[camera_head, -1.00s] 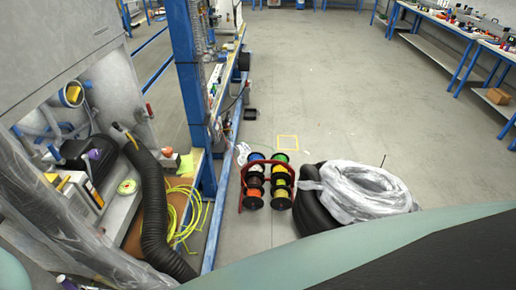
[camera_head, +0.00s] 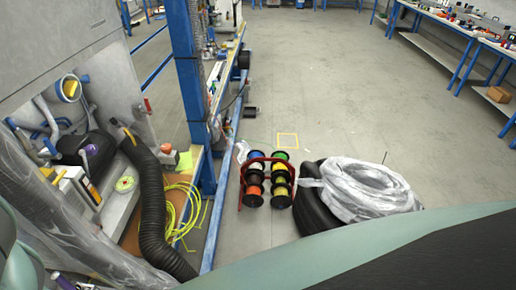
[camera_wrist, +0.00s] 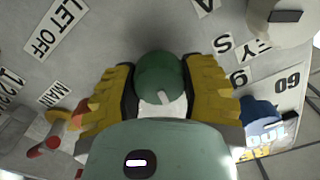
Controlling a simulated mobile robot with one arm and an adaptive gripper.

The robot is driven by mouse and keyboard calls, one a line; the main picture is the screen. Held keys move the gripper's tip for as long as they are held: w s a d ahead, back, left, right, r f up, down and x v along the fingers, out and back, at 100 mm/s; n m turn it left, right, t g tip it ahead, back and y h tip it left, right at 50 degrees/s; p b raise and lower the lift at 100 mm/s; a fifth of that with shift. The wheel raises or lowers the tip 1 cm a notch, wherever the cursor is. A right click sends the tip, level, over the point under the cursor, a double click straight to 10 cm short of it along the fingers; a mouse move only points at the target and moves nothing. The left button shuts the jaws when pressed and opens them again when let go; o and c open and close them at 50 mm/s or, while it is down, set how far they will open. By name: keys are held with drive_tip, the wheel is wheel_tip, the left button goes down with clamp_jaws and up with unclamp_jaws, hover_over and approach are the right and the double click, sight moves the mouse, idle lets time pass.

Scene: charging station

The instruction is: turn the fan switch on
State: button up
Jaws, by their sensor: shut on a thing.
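A round green knob (camera_wrist: 160,76) with a pale pointer mark sits on a grey panel (camera_wrist: 112,30) in the wrist view. My gripper (camera_wrist: 163,84) has its two yellow-padded fingers on either side of the knob and is shut on it. The panel carries black-on-white labels, partly cut off, such as "LET OFF" (camera_wrist: 56,28) and "MAIN" (camera_wrist: 53,92). No label that clearly reads "fan" shows, so I cannot tell from text which switch this is. The head view does not show the gripper.
In the wrist view a red handle (camera_wrist: 45,147) is at lower left and a blue part (camera_wrist: 262,113) at right, close to the fingers.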

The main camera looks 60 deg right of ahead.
drive_tip(key=m+b, duration=0.3)
drive_tip(key=shift+w+d+f, duration=0.2)
drive_tip(key=shift+f, duration=0.1)
drive_tip(key=m+b, duration=0.5)
drive_tip(key=b, duration=0.2)
drive_tip(key=shift+f, duration=0.1)
drive_tip(key=m+b, duration=0.4)
drive_tip(key=shift+m, duration=0.3)
drive_tip(key=shift+m+b, duration=0.75)
drive_tip(key=shift+m, duration=0.45)
drive_tip(key=shift+s+a+r, duration=0.1)
drive_tip(key=shift+r, duration=0.1)
drive_tip(key=o, duration=1.2)
drive_tip(key=shift+s, duration=0.15)
